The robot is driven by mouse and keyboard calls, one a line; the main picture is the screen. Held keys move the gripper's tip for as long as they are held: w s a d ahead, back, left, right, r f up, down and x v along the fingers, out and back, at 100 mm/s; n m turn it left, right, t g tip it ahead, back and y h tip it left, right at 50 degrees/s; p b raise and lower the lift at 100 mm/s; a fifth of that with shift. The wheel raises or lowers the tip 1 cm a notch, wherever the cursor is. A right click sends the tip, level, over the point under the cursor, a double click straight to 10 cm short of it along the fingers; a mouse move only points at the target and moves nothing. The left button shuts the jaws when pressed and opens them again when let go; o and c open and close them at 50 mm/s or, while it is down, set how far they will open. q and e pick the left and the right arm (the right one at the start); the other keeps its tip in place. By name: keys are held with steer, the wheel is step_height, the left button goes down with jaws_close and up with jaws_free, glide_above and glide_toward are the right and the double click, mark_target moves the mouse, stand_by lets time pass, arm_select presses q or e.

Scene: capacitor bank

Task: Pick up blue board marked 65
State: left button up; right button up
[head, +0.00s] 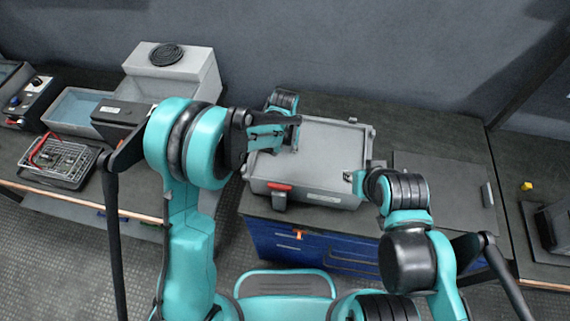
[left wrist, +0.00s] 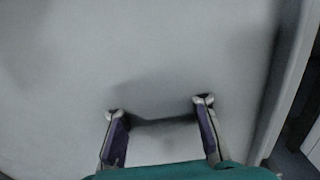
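I cannot make out a blue board marked 65 in either view. A grey case (head: 325,150) with a red latch (head: 279,187) on its front stands on the dark bench. My left gripper (head: 294,132) is over the left part of the case. In the left wrist view its two fingers (left wrist: 158,107) are apart, with only the plain grey surface (left wrist: 130,50) of the case between and beyond them. My right gripper (head: 352,177) is at the case's right front side; its fingers are too small to tell their opening.
A grey housing with a round black grille (head: 167,54) and a light-blue-lined bin (head: 75,108) stand at left. A wire rack with red leads (head: 62,160) lies before them. A dark flat mat (head: 440,185) is right of the case. Blue drawers (head: 285,242) sit below.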

arm_select(q)
steer(key=shift+r, duration=0.1)
jaws_close()
